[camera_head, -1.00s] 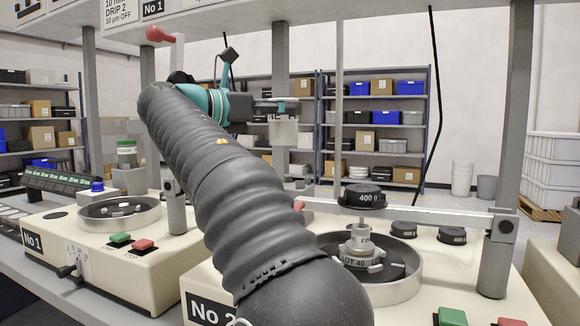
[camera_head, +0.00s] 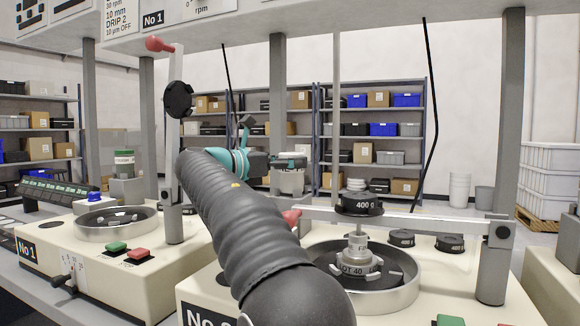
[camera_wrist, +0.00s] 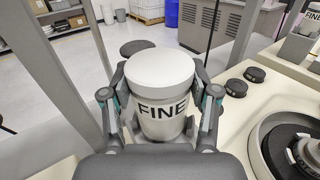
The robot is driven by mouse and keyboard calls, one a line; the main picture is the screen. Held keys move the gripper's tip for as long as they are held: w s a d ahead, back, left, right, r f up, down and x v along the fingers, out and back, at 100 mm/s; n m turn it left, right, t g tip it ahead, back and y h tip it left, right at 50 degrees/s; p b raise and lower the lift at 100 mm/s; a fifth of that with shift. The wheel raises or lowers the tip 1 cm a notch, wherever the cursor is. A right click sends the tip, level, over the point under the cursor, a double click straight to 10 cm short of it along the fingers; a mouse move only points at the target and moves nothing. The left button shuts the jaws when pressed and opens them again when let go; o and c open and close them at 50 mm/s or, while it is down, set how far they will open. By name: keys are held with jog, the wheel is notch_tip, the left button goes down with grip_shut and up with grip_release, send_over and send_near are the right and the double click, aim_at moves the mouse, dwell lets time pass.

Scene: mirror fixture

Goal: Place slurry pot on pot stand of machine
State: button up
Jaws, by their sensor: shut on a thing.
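The slurry pot, a white cylinder marked FINE (camera_wrist: 163,100), stands upright between the two fingers of my gripper (camera_wrist: 160,92), which is shut on it. The pot's label does not show there. A pot with a green lid (camera_head: 125,158) sits on a grey stand (camera_head: 127,187) at the back of machine No 1 (camera_head: 45,262).
A bar with a 400 g weight (camera_head: 360,204) spans the dish (camera_head: 405,294) of machine No 2. Black weights (camera_head: 450,242) sit to its right. A raised lever with a black disc (camera_head: 178,99) stands left of my arm. Grey posts (camera_head: 278,85) rise behind.

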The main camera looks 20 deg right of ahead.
jog(key=o, duration=1.4)
jog(key=shift+d+f, duration=0.1)
jog(key=shift+d, duration=0.15)
jog(key=shift+a, duration=0.2)
jog(key=a, duration=0.4)
jog(key=s+a, duration=0.1)
jog(key=a, duration=0.2)
jog(key=s+a+p, duration=0.1)
jog(key=a, duration=0.3)
jog(key=shift+a, duration=0.35)
